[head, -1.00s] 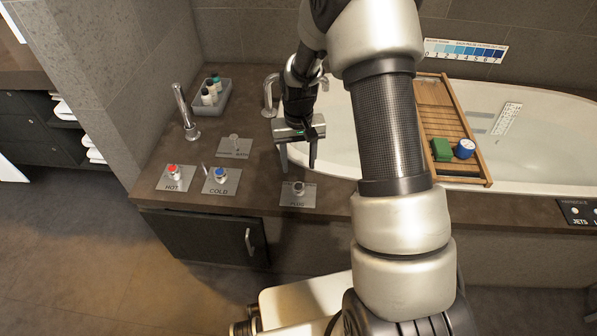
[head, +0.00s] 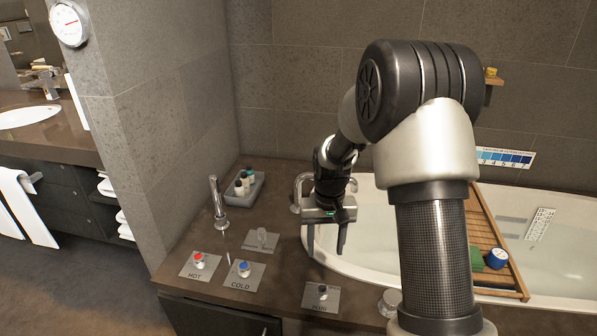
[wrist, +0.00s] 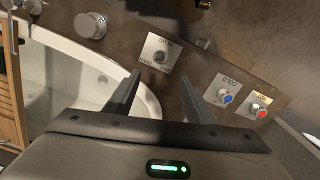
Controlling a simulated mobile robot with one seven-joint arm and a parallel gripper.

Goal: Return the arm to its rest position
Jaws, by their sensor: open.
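My gripper (head: 326,240) is open and empty, with its two dark fingers spread and pointing down. In the head view it hangs above the brown tub deck, by the tub's near left rim. My arm is bent, with its elbow raised high in front of the back wall. In the wrist view the open fingers (wrist: 160,100) frame the deck, with the plug control plate (wrist: 160,54) beyond them. Nothing is between the fingers.
The white bathtub (head: 360,264) holds water, with a wooden tray (head: 487,235) across it. The hot knob (head: 199,261), cold knob (head: 243,268), plug plate (head: 321,297), a spout (head: 217,205) and a bottle tray (head: 243,189) are on the deck. A stone wall stands left.

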